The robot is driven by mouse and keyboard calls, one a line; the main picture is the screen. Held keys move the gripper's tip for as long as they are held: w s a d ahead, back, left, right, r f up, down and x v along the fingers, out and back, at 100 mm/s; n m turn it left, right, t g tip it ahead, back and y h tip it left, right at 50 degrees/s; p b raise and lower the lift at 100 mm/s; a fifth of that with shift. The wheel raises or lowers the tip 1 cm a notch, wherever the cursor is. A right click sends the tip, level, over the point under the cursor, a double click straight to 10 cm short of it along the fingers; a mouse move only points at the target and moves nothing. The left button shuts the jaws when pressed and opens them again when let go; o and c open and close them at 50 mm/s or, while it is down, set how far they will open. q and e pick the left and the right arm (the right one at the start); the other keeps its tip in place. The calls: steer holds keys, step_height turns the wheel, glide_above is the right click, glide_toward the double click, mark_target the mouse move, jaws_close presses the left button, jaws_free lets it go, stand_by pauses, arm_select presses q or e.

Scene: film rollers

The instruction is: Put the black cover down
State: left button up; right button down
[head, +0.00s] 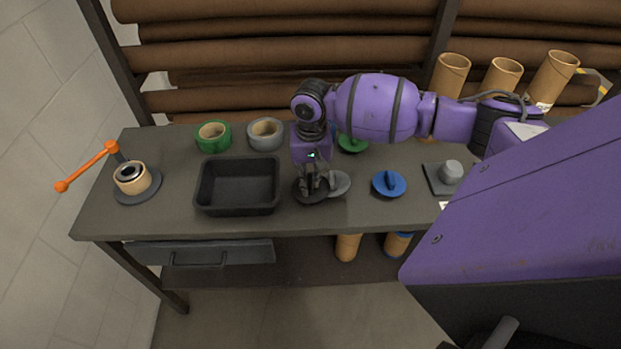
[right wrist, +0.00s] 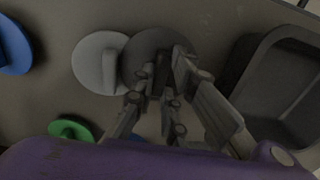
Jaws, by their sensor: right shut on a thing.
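The black cover (head: 300,196) is a dark round disc with an upright grip, low over the table between the black tray and the grey cover (head: 340,183). My right gripper (head: 315,185) points down and is shut on the cover's grip. In the right wrist view the black cover (right wrist: 140,50) sits between the fingers (right wrist: 166,72) and partly overlaps the grey cover (right wrist: 95,62). I cannot tell whether its underside touches the table. My left gripper is not in view.
The black tray (head: 238,208) stands close left. A blue cover (head: 389,184) lies to the right and a green one (head: 352,145) behind. Green (head: 213,136) and grey (head: 265,133) tape rolls stand at the back.

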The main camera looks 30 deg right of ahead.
mark_target(311, 182)
steer(key=c, duration=1.8)
jaws_free()
steer(key=shift+s+d+f, duration=0.1)
steer(key=shift+f, duration=0.15)
steer(key=shift+o, duration=0.2)
steer(key=shift+r, duration=0.1)
step_height(311, 182, up, 12)
steer(key=p, duration=0.1)
